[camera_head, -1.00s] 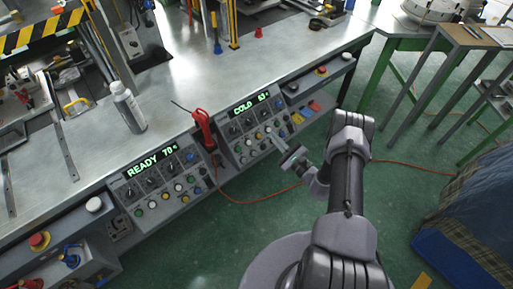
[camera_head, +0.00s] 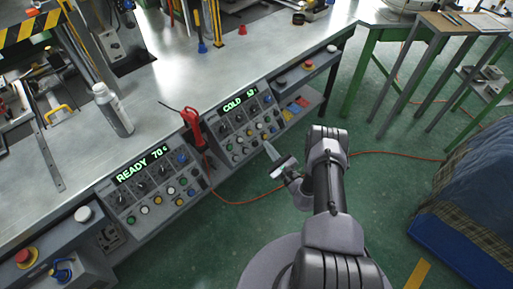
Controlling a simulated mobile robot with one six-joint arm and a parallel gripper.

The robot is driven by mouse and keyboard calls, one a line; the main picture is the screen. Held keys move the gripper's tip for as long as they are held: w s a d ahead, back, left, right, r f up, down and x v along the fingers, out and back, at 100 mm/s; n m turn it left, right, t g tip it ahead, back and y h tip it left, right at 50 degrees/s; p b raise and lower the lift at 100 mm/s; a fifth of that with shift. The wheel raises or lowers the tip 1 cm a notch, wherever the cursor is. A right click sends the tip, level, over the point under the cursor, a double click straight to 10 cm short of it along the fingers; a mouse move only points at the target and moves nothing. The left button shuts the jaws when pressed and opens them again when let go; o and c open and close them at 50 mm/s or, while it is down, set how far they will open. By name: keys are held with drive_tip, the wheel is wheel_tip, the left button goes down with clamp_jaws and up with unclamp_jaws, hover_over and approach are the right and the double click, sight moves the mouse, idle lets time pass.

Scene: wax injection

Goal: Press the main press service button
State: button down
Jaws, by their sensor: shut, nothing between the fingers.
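Two sloped control panels sit in the front of the metal bench. The left panel (camera_head: 155,196) has a green display reading "READY 70" above knobs and several coloured buttons. The right panel (camera_head: 244,128) has a display reading "COLD", with its number hard to read, above similar knobs and buttons. The button labels are too small to read, so I cannot tell which is the main press service button. My gripper (camera_head: 268,148) is shut and empty, just in front of the lower edge of the right panel. It appears apart from the buttons.
A red-handled tool (camera_head: 194,128) stands between the panels. A grey bottle (camera_head: 114,112) stands on the bench (camera_head: 180,85). Red emergency buttons show at the bench's left (camera_head: 26,257) and right (camera_head: 309,65). An orange cable (camera_head: 250,197) crosses the open green floor.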

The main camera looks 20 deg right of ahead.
sight(262, 146)
drive_tip(key=w+f+b, duration=0.1)
drive_tip(key=w+a+f+b, duration=0.1)
drive_tip(key=w+b, duration=0.1)
drive_tip(key=shift+f, duration=0.35)
idle(1.8)
drive_tip(key=shift+w+a+f+b, duration=0.15)
drive_tip(key=shift+w+f+b, duration=0.15)
drive_tip(key=shift+b, duration=0.35)
